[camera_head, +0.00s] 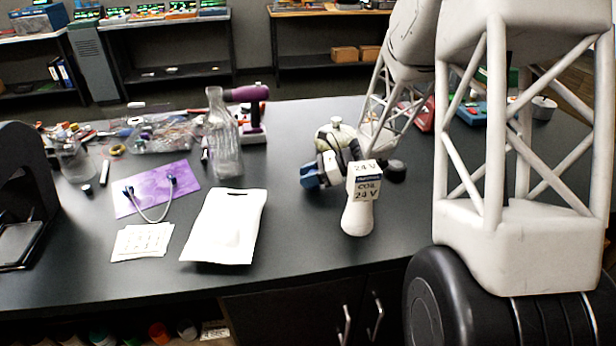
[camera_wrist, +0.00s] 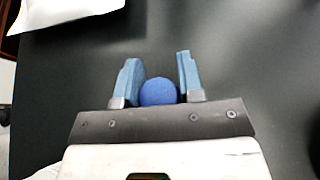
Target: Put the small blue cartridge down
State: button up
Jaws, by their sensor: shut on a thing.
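My gripper (camera_head: 315,176) is over the middle of the dark table in the head view, right of a white pouch. Its two blue fingers show in the wrist view (camera_wrist: 158,62), pointing away from the camera. The small blue cartridge (camera_wrist: 158,92) sits between them near their base, its round end visible. The gripper is shut on it. In the head view I cannot tell the cartridge apart from the blue fingers. Dark bare tabletop lies beyond the fingers in the wrist view; the height above it is unclear.
The white pouch (camera_head: 225,228) lies left of my gripper; its edge also shows in the wrist view (camera_wrist: 70,10). A clear glass bottle (camera_head: 222,140) stands behind it. A purple sheet (camera_head: 150,188) and white cards (camera_head: 140,242) lie farther left.

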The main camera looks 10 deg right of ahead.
jog(key=shift+f, duration=0.15)
jog(key=o, duration=0.9)
jog(key=shift+v, duration=6.05)
jog(key=shift+s, duration=0.1)
